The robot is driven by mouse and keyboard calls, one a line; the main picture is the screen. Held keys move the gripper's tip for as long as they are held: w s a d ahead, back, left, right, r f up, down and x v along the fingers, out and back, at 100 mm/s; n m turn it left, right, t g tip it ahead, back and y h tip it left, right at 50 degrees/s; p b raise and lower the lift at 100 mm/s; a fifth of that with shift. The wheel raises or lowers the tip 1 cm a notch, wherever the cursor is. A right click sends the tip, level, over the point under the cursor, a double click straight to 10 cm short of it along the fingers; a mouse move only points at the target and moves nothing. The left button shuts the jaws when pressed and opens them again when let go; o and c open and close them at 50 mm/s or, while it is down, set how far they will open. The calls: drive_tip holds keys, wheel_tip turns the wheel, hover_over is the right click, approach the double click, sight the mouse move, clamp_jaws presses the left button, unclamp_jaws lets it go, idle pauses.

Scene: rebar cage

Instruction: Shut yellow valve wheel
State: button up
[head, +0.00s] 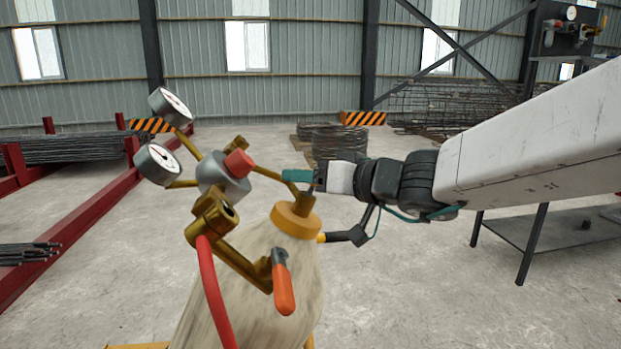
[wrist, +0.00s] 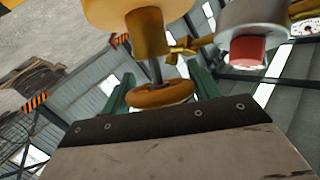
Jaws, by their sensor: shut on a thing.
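The yellow valve wheel (wrist: 160,94) shows in the wrist view as a small round wheel on a dark stem under a brass valve body (wrist: 146,32). My gripper (wrist: 161,76) has one green finger on each side of it and is shut on its rim. In the head view my gripper (head: 298,177) reaches in from the right to the brass valve (head: 303,204) on top of the pale gas cylinder (head: 262,268). The wheel is hidden behind the fingers there.
The regulator (head: 222,178) with a red knob (head: 239,162) and two gauges (head: 158,163) stands close left of my gripper. A red hose (head: 213,290) and an orange-handled lever (head: 283,285) hang in front. A dark table (head: 560,240) is at right. Open concrete floor lies around.

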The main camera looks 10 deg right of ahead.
drive_tip(key=shift+m+h, duration=0.3)
drive_tip(key=o, duration=1)
drive_tip(key=shift+c, duration=0.2)
drive_tip(key=v, duration=0.7)
drive_tip(key=shift+s+d, duration=0.3)
